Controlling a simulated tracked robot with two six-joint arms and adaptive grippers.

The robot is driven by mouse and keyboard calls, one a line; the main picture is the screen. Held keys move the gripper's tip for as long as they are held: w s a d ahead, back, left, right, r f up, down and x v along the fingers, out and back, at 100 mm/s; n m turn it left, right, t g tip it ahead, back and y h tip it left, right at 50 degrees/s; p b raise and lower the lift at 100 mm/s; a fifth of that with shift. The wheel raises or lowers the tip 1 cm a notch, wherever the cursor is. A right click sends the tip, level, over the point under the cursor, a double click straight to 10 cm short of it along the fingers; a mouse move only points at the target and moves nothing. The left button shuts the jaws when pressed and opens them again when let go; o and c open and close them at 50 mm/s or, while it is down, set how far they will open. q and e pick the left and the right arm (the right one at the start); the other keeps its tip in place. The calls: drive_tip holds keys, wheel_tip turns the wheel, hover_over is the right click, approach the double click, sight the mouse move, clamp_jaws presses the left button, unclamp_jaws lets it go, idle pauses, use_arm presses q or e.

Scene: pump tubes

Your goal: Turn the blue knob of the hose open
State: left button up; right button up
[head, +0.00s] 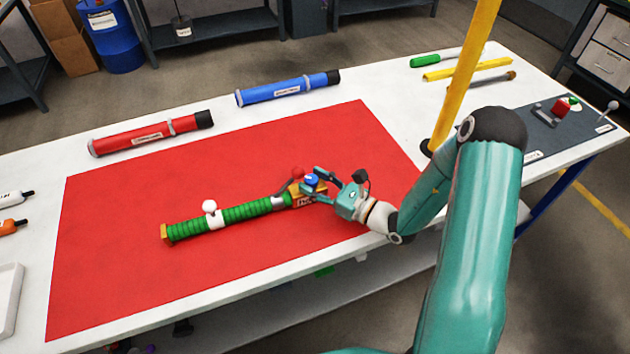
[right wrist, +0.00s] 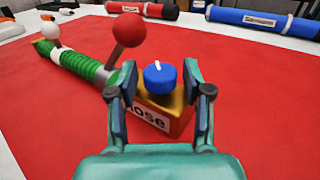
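The green ribbed hose (head: 245,212) lies on the red mat (head: 140,260), with a yellow-brown block (head: 300,198) labelled "Hose" at its right end. The blue knob (right wrist: 160,77) sits on top of that block; a white mark on it points roughly away from me. It also shows in the head view (head: 312,180). A red ball lever (right wrist: 129,30) stands beside the knob on the hose side. My right gripper (right wrist: 158,85) is open, one finger on each side of the knob, with gaps visible. In the head view the right gripper (head: 318,183) partly covers the block. My left gripper is not in view.
A white ball handle (head: 209,207) stands on the hose. A red tube (head: 150,134) and a blue tube (head: 288,88) lie behind the mat. A yellow post (head: 465,75) rises near the right arm. The mat in front of the hose is clear.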

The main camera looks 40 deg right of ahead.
clamp_jaws()
drive_tip(key=shift+m+h, duration=0.3)
drive_tip(key=shift+h, duration=0.2)
drive_tip(key=shift+a+m+t+h+b, duration=0.25)
drive_tip(key=shift+m+t+h+b, duration=0.35)
drive_tip(key=shift+m+h, duration=0.8)
drive_tip(key=h, duration=0.2)
drive_tip(key=shift+a+m+h, duration=0.1)
drive_tip(key=shift+m+h, duration=0.3)
drive_tip(key=shift+r+m+h+p, duration=0.1)
drive_tip(key=shift+m+h+p, duration=0.6)
drive_tip(key=shift+h, duration=0.4)
drive_tip(key=shift+m+g+h, duration=0.3)
drive_tip(key=shift+h, duration=0.1)
